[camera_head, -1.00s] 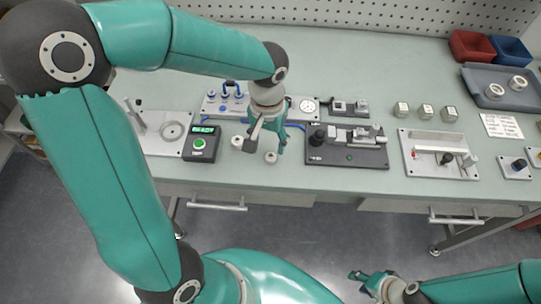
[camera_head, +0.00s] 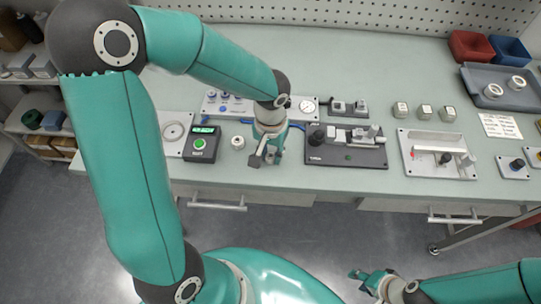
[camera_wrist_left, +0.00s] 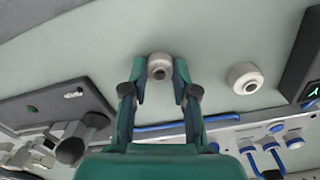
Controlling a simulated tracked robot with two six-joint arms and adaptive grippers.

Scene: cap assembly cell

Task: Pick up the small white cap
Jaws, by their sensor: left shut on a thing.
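A small white cap (camera_wrist_left: 160,67) with a dark centre sits between the fingertips of my left gripper (camera_wrist_left: 159,76) in the left wrist view, and the gripper is shut on it. In the head view my left gripper (camera_head: 265,160) is low over the front part of the table and hides this cap. A second white cap (camera_head: 238,142) stands apart on the table to the left of the gripper. It also shows in the left wrist view (camera_wrist_left: 245,78). My right gripper (camera_head: 364,281) is at the bottom of the head view, away from the table; its opening is unclear.
A black device with a green button (camera_head: 201,144) stands left of the second cap. A dark fixture (camera_head: 345,153) is close on the right of my left gripper. A panel with gauges and blue tubing (camera_head: 302,105) lies behind. The table's front edge is close.

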